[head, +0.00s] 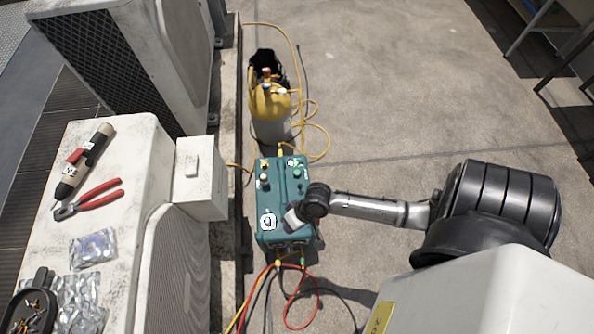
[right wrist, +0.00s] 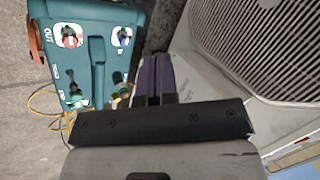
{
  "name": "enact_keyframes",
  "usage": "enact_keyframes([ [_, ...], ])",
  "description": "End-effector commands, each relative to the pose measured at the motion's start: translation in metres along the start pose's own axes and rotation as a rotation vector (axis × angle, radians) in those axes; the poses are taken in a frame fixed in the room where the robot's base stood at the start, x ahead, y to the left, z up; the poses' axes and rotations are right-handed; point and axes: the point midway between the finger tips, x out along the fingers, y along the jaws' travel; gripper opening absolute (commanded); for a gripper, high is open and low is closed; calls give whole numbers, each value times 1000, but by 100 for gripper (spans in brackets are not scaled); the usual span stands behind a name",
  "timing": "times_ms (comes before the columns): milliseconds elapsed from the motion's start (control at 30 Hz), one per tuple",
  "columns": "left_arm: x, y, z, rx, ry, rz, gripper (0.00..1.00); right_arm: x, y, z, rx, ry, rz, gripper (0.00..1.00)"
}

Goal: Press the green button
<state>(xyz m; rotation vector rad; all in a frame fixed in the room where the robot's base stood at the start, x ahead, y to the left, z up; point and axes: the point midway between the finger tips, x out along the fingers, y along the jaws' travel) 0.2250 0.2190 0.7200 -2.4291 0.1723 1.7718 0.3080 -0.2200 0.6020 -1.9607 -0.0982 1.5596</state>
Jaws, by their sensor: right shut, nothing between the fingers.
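A teal machine (head: 268,212) stands on the concrete floor, with several small knobs and labels on its top. A green knob or button (head: 297,174) shows at its upper right in the head view; I cannot tell if it is the green button. The machine (right wrist: 97,62) also fills the upper left of the right wrist view, with red and blue knobs at its far end and green-topped fittings at its near end. My left gripper is out of view.
A yellow and grey cylinder (head: 270,112) stands behind the machine. Yellow, red and black hoses (head: 300,300) lie around it. White condenser units (head: 130,150) stand at the left, one bearing pliers (head: 88,199) and a torch-like tool (head: 83,162). The floor at right is mostly clear.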

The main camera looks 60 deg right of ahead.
Motion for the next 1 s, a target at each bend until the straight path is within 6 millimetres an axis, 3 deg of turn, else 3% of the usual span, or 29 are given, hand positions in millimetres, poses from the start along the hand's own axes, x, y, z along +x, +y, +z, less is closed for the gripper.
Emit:
enact_keyframes([
  [33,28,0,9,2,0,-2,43,33,34,-18,136,4,-25,0],
  [100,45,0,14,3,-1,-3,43,54,65,-45,354,19,-75,0],
  [200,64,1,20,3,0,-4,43,69,109,-86,647,63,-135,0],
  [333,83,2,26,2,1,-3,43,73,161,-136,965,145,-208,0],
  [500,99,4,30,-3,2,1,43,63,214,-185,1257,252,-292,0],
  [700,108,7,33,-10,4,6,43,50,249,-215,1438,331,-361,0],
  [1000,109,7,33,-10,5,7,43,44,260,-225,1496,358,-386,0],
])
